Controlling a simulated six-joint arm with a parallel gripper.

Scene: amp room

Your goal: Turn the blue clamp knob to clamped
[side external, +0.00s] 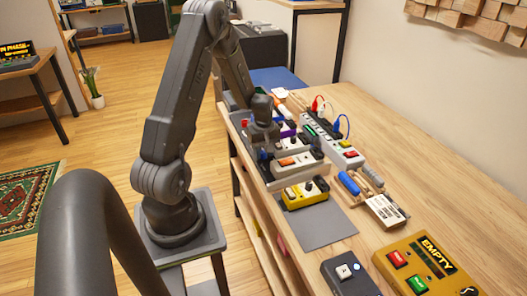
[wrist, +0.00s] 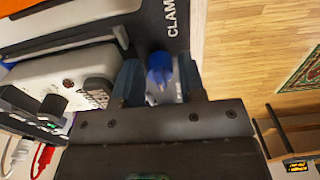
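The blue clamp knob (wrist: 159,66) shows in the wrist view, between the two fingers of my gripper (wrist: 160,82). One finger is on each side of it. The left finger looks very close to the knob, and a small gap shows on the right. Whether either finger touches it I cannot tell. A dark plate with white lettering that begins "CLAM" (wrist: 172,22) lies beside the knob; the rest of the word is out of view. In the side external view my gripper (side external: 264,142) is low over the bench's left edge, and a small blue part (side external: 263,156) shows below it.
A white pedal (wrist: 75,80) with dark knobs sits left of the fingers. A yellow pedal (side external: 305,193), a power strip (side external: 333,140), a blue-handled tool (side external: 349,183) and a yellow "EMPTY" box (side external: 428,268) stand on the bench. Bare wood (side external: 430,160) lies to the right.

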